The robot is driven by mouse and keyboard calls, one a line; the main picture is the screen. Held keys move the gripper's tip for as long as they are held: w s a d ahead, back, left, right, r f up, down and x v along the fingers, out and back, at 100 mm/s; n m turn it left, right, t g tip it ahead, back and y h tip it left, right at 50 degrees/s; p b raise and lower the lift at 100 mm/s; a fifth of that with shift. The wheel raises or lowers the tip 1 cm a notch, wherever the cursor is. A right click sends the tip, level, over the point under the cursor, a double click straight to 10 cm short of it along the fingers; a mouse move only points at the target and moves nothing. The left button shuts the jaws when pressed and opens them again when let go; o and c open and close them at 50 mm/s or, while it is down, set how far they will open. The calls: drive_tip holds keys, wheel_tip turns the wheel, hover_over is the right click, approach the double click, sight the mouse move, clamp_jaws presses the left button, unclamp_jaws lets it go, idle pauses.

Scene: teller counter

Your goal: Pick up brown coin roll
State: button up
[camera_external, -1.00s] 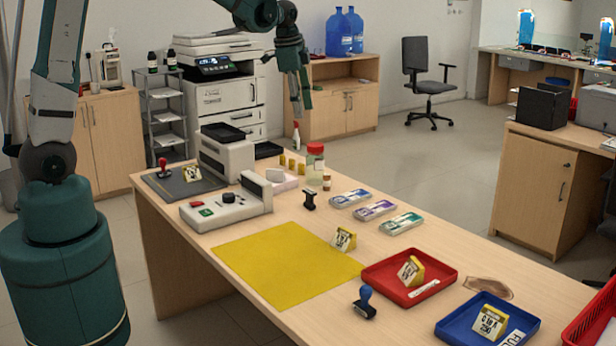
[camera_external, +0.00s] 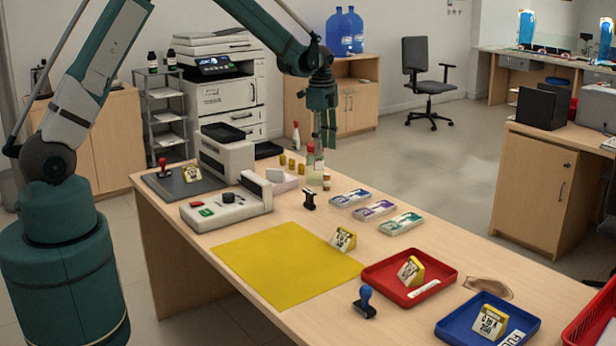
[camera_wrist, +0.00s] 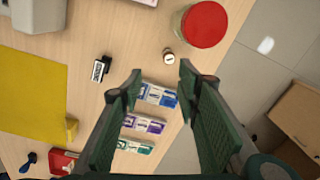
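The brown coin roll (camera_external: 326,184) looks like a small upright cylinder on the counter beside the red-lidded jar (camera_external: 315,172). In the wrist view, the roll (camera_wrist: 169,57) shows its pale round top just beyond my fingertips, with the jar's red lid (camera_wrist: 204,24) to its upper right. My gripper (camera_external: 326,148) points down above this part of the counter and partly hides the jar in the external view. In the wrist view, my gripper (camera_wrist: 161,80) has its two fingers wide apart with nothing held between them.
Several yellow rolls (camera_external: 292,165) stand behind the jar. A black stamp (camera_external: 309,199) and banknote bundles (camera_external: 375,209) lie nearby. The yellow mat (camera_external: 285,268), red tray (camera_external: 384,283) and blue tray (camera_external: 450,328) are nearer the camera. The counter's far edge is close to the roll.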

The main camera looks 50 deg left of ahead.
drive_tip(key=m, duration=0.1)
hover_over(327, 175)
drive_tip(key=shift+g, duration=0.3)
drive_tip(key=f, duration=0.5)
drive_tip(key=shift+a+f, duration=0.2)
drive_tip(key=shift+f, duration=0.15)
drive_tip(key=shift+f, duration=1.25)
drive_tip(key=shift+f, duration=0.15)
drive_tip(key=shift+w+f+b, duration=0.1)
drive_tip(key=shift+f+b, duration=0.4)
drive_tip(key=shift+f, duration=1.95)
drive_tip(key=c, duration=1)
